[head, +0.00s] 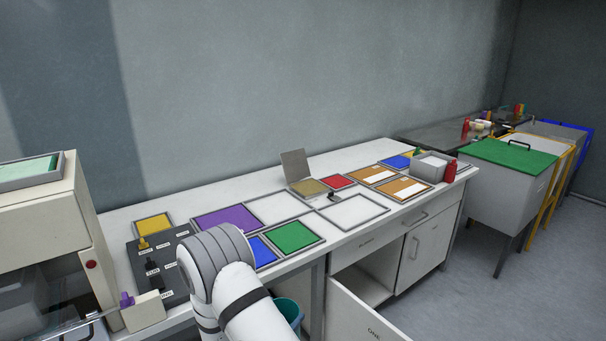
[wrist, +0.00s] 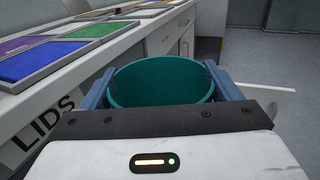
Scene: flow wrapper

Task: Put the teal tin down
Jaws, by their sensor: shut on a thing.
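The teal tin (wrist: 162,84) is between the two blue fingers of my gripper (wrist: 163,88) in the wrist view. My gripper is shut on it, one finger at each side, and the round rim faces up toward the camera. The tin is in front of the counter's cabinet side, lower than the worktop. In the head view only a part of the teal tin (head: 289,310) shows behind my arm, beside the counter front. My gripper is hidden there by my arm. The tin's underside is not visible.
The white counter (head: 350,240) carries coloured panels, including a green one (head: 293,236) and a purple one (head: 225,217). A cabinet door (head: 360,318) stands open at the counter front. A "LIDS" label (wrist: 48,118) is on the left. Grey floor (head: 440,300) is free at right.

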